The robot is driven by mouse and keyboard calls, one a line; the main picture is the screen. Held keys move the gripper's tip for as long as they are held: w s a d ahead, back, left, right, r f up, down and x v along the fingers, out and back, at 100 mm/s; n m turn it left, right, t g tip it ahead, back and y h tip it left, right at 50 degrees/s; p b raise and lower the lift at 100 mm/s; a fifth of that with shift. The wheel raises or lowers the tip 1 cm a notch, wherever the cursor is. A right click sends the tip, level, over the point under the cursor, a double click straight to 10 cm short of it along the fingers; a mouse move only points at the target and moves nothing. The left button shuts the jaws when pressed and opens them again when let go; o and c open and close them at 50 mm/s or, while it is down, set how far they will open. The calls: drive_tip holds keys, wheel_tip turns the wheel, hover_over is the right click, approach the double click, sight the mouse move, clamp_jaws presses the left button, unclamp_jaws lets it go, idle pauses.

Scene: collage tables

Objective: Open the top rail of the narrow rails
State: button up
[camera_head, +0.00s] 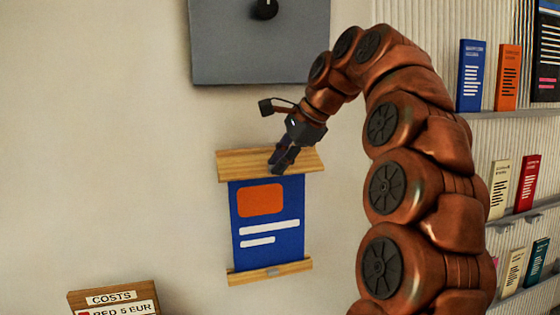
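The narrow rails hold a blue poster (267,220) with an orange block and white bars on the wall. The top rail (240,165) is a wooden strip across the poster's upper edge. The bottom rail (250,275) is a thinner wooden strip with a small grey piece at its middle. My gripper (278,168) is at the top rail, right of its middle, with its dark fingers pointing down over the rail's front. The fingers hide that part of the rail. I cannot tell whether they touch it or how far apart they are.
A grey panel (225,50) with a black knob (264,9) is on the wall above. A wooden sign reading COSTS (112,298) stands at the lower left. Shelves (515,115) with several booklets are on the right. The wall left of the poster is clear.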

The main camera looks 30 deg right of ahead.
drive_tip(key=shift+o, duration=1.4)
drive_tip(key=shift+s+d+r, duration=0.1)
drive_tip(key=shift+r, duration=0.05)
drive_tip(key=s+d, duration=0.6)
drive_tip(key=s, duration=0.4)
drive_tip(key=shift+s+d+r, duration=0.15)
drive_tip(key=shift+s+r, duration=0.2)
drive_tip(key=shift+s, duration=0.05)
